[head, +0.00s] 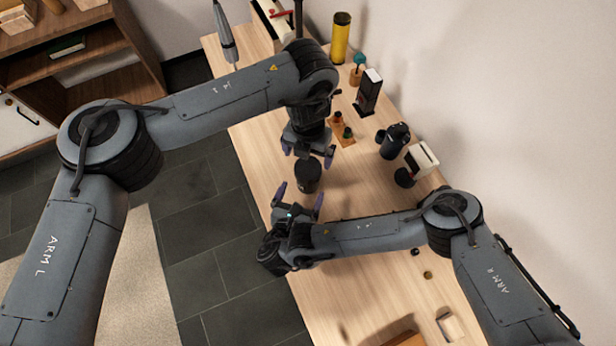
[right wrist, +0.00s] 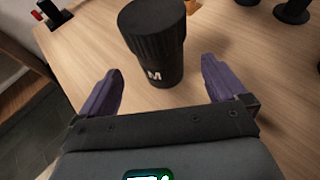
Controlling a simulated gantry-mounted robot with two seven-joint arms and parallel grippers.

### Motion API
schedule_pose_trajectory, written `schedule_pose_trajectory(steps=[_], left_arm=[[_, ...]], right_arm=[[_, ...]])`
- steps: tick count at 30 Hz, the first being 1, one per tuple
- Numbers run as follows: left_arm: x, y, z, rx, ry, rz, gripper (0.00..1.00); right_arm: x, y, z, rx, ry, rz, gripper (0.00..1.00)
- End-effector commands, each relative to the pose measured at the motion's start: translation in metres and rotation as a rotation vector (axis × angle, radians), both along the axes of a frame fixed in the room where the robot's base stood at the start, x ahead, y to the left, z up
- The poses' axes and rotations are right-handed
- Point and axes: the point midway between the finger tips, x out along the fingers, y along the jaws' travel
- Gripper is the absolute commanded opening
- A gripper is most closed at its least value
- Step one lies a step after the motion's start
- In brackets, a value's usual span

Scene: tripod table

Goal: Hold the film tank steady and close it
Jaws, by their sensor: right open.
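The black film tank (head: 308,175) stands upright on the wooden table. I cannot tell how tightly the lid sits. My right gripper (head: 300,194) is open, its purple fingers apart and pointing at the tank from the near side. In the right wrist view its fingers (right wrist: 158,68) lie left and right of the tank's lower body, with gaps. My left gripper (head: 306,150) is just beyond the tank, fingers apart, with nothing visible between them.
The table's left edge is close to the tank.

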Motion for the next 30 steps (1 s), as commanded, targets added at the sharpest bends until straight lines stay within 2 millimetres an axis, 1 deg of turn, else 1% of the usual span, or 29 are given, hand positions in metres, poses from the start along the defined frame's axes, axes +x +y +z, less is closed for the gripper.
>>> schedule_pose_trajectory(steps=[1,3,9,12,18,28,29,30], left_arm=[[0.0,0.0,0.0,0.0,0.0,0.0,0.99],[0.0,0.0,0.0,0.0,0.0,0.0,0.99],[0.0,0.0,0.0,0.0,0.0,0.0,0.99],[0.0,0.0,0.0,0.0,0.0,0.0,0.99],[0.0,0.0,0.0,0.0,0.0,0.0,0.99],[0.0,0.0,0.0,0.0,0.0,0.0,0.99],[0.0,0.0,0.0,0.0,0.0,0.0,0.99],[0.0,0.0,0.0,0.0,0.0,0.0,0.99]], right_arm=[[0.009,-0.003,-0.003,-0.002,-0.003,-0.003,0.98],[0.018,-0.006,-0.007,-0.001,-0.003,-0.002,0.98],[0.043,-0.013,-0.018,0.0,-0.002,-0.002,0.98],[0.051,-0.016,-0.022,-0.001,-0.002,-0.002,0.98],[0.061,-0.018,-0.026,0.0,-0.001,0.0,0.98],[0.062,-0.019,-0.026,0.001,0.0,0.0,0.98],[0.062,-0.018,-0.026,0.001,0.0,0.001,0.95],[0.062,-0.019,-0.026,0.001,0.0,0.0,0.89]])
